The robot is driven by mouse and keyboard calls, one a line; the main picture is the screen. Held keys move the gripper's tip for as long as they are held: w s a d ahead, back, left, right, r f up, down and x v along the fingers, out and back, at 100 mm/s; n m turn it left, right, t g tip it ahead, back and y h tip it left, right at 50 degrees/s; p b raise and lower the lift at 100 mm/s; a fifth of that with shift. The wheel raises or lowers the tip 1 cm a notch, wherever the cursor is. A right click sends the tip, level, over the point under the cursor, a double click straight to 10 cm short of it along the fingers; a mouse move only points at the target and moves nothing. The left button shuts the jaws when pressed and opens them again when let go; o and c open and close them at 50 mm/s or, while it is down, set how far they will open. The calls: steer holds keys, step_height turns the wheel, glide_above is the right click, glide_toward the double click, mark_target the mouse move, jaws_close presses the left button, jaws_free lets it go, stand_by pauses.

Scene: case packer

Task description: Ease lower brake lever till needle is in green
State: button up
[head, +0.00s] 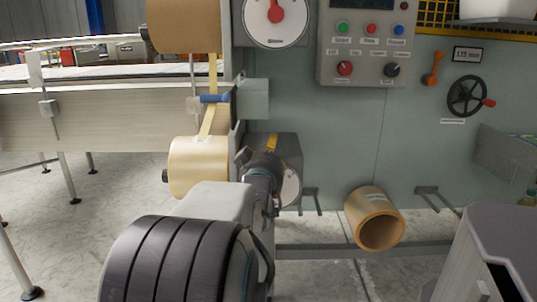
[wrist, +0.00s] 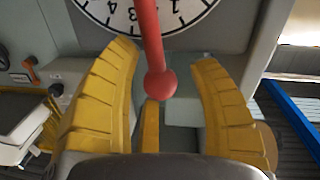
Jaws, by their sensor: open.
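In the wrist view a red lever (wrist: 155,82) with a round knob comes down between the two yellow fingers of my gripper (wrist: 164,55). The fingers are open, with a gap on each side of the lever. Behind it is a white numbered dial (wrist: 100,12), only partly in view; no green band shows there. In the head view my gripper (head: 268,150) is at the lower brake unit, beside the lower white dial (head: 291,187). My arm hides the lower lever and part of that dial. The upper dial (head: 254,28) has its own red lever (head: 275,12).
The lower tape roll (head: 198,167) is just left of my gripper, with a strip of tape running up to the upper roll (head: 184,25). A control panel (head: 368,50) and a handwheel (head: 467,97) are at right. A brown cardboard-like tube (head: 375,217) is at lower right.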

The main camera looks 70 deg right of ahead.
steer(key=shift+o, duration=0.2)
jaws_close()
steer(key=shift+w+f+n+b, duration=0.15)
steer(key=shift+f+n+b, duration=0.15)
steer(key=shift+b, duration=0.4)
steer(key=shift+w+a+r+n+b, duration=0.1)
steer(key=shift+w+a+n+b, duration=0.1)
steer(key=shift+w+n+b, duration=0.2)
steer(key=shift+c, duration=0.2)
jaws_free()
steer(key=shift+w, duration=0.1)
steer(key=shift+a+r, duration=0.1)
steer(key=v, duration=1.2)
